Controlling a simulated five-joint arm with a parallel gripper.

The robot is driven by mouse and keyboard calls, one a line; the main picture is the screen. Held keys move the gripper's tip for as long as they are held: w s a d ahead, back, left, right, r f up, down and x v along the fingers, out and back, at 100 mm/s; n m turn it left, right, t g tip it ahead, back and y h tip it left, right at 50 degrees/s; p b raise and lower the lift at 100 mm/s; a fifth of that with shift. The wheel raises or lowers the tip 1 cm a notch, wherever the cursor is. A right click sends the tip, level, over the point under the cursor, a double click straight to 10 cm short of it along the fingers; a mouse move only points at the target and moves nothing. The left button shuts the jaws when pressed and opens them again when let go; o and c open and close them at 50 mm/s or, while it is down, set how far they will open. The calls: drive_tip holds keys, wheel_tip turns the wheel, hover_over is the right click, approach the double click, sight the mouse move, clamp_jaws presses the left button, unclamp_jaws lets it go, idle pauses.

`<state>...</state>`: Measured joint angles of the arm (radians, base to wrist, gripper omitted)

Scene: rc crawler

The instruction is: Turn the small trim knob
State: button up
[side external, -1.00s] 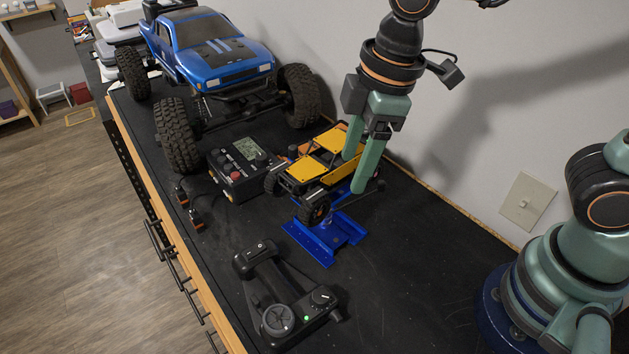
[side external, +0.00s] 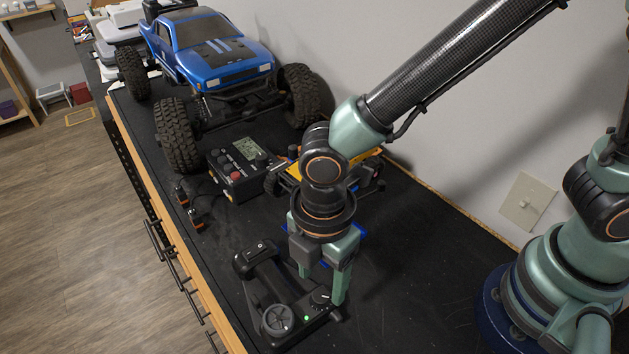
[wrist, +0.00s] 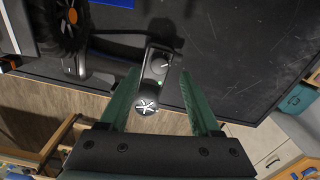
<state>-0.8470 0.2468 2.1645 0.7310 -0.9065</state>
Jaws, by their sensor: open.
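The black radio transmitter (side external: 290,312) lies on the bench, with a steering wheel (side external: 278,319) and a green light at its near end. The small trim knob (side external: 321,297), black with a pale pointer line, is on its right part. It also shows in the wrist view (wrist: 163,66). My gripper (side external: 322,287) points down over the transmitter, open and empty. Its green fingers lie on either side of the knob in both views. I cannot tell whether the fingertips touch the knob or transmitter.
A small yellow crawler (side external: 368,155) on a blue stand is partly hidden behind my arm. A charger (side external: 240,168) and a large blue truck (side external: 210,50) stand farther back. The bench right of the transmitter is clear.

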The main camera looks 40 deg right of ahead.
sight(321, 295)
drive_tip(key=shift+f, duration=1.75)
clamp_jaws()
drive_tip(key=shift+n, duration=1.3)
unclamp_jaws()
wheel_tip(321, 295, up, 12)
